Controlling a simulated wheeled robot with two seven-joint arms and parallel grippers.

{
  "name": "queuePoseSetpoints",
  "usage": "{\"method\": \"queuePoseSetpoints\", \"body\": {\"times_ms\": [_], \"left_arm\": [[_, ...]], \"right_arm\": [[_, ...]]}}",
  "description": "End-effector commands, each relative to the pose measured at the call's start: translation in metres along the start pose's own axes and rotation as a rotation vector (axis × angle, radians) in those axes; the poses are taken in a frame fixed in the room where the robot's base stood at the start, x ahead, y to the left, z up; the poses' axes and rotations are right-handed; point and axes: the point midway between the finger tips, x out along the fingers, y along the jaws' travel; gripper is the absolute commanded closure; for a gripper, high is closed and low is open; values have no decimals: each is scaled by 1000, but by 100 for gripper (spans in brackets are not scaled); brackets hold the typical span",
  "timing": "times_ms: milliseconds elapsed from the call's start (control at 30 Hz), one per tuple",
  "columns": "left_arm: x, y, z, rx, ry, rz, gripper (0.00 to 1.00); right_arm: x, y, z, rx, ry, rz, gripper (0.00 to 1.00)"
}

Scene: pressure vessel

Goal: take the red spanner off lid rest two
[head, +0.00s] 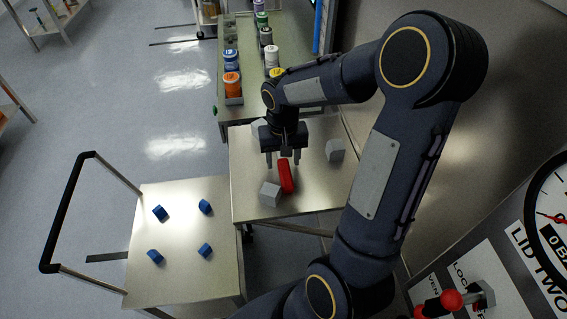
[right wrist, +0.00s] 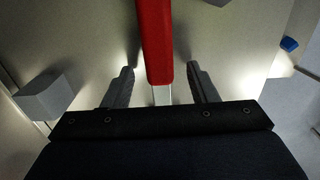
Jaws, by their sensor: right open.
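The red spanner (head: 287,178) is on a steel-topped table (head: 245,160) in the head view, beside a pale grey block. In the right wrist view its red handle (right wrist: 156,40) runs from the top edge to between my fingers, with a short silver part at its near end. My right gripper (head: 283,161) is over the table at the spanner's far end, pointing down. In the right wrist view its open fingers (right wrist: 161,70) stand on either side of the spanner, with gaps. My left gripper is not in view.
Grey blocks (head: 270,194) (head: 335,150) stand on the table around the spanner. A lower-left trolley (head: 180,235) with a black handle carries several blue blocks. A bench (head: 290,30) with coloured jars is behind. A large metal wall (head: 480,130) with a gauge is on the right.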

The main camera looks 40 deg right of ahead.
Motion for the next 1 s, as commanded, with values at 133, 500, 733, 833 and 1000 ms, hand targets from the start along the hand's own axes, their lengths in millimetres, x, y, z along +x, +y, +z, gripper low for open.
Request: {"method": "queuePoseSetpoints", "body": {"times_ms": [133,500,733,833,1000], "left_arm": [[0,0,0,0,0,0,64],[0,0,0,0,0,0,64],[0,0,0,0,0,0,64],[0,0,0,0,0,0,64],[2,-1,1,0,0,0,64]], "right_arm": [[1,0,0,0,1,0,47],[0,0,0,0,1,0,88],[0,0,-1,0,2,0,100],[-1,0,-1,0,3,0,100],[-19,0,-2,0,9,-2,100]]}}
